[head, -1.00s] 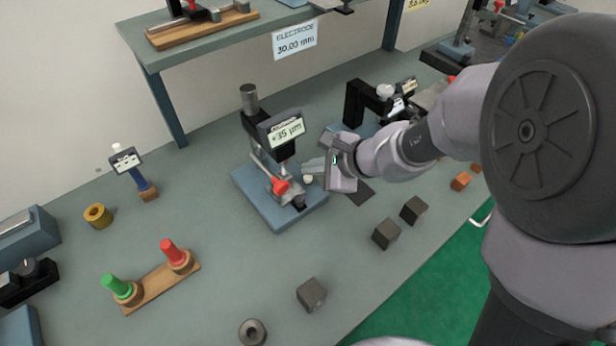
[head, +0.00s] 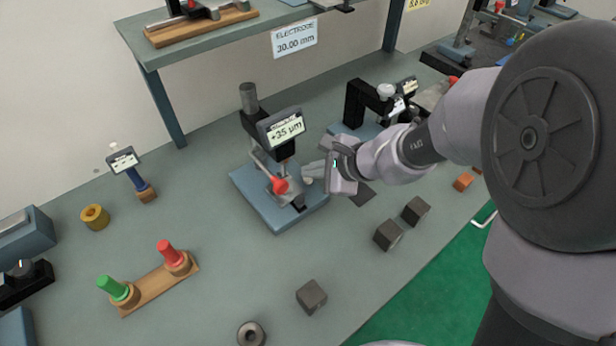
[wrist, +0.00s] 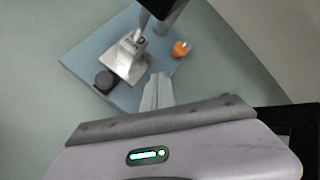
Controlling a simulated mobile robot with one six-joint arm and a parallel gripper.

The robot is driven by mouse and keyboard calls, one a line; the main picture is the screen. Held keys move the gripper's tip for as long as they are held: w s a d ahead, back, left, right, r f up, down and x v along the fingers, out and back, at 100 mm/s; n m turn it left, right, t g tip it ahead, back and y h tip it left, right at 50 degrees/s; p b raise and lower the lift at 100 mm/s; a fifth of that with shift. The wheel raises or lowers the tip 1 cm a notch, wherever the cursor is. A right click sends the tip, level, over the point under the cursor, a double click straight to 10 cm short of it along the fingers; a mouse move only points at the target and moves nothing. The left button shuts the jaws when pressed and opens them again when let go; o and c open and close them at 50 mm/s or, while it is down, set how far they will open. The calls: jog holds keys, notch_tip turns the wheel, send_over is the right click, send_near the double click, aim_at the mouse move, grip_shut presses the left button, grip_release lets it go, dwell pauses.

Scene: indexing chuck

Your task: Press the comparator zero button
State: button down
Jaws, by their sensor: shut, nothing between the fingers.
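The comparator's display (head: 284,130) reads about +35 µm, on a black column above a blue base (head: 262,205). A red lever knob (head: 279,185) sits at the front of the stand; it looks orange in the wrist view (wrist: 181,49). A small pale button (head: 308,181) is on the base's right side. My gripper (head: 311,171) is shut and empty, with its fingertips right at the button; I cannot tell whether they touch it. In the wrist view the shut fingers (wrist: 158,80) point over the base, and the button is hidden behind them.
Dark blocks (head: 388,235) stand on the bench to the right. Another instrument (head: 358,105) stands behind my wrist.

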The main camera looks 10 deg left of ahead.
aim_at(312, 180)
jog(key=shift+f, duration=0.25)
dwell(0.5)
jog(key=shift+r+p, duration=0.45)
jog(key=shift+r, duration=0.5)
notch_tip(312, 180, up, 5)
jog(key=p, duration=0.4)
dwell(0.3)
